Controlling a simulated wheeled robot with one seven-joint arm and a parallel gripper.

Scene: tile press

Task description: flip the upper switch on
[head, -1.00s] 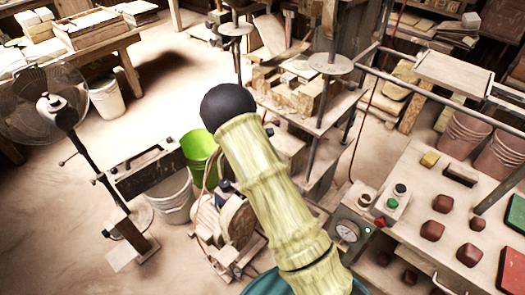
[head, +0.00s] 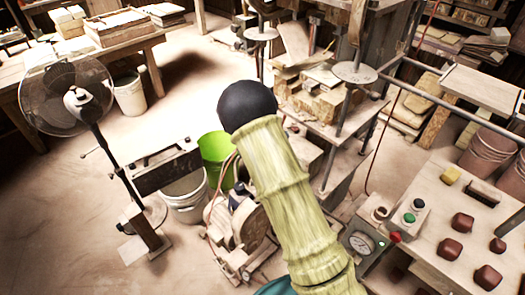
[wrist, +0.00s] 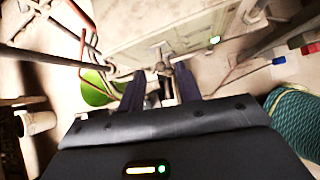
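No switch can be clearly made out as the upper one. In the head view, a grey box with a round gauge (head: 361,243) stands beside the worktable. My gripper is not visible there, only my pale, banded arm.
A button box (head: 409,217) and several dark red blocks sit on the worktable (head: 430,247). A fan (head: 68,98), a green bucket (head: 217,152) and a white bucket (head: 185,197) stand at left. Floor at left is mostly clear. A pinkish hose (wrist: 90,45) hangs near my gripper.

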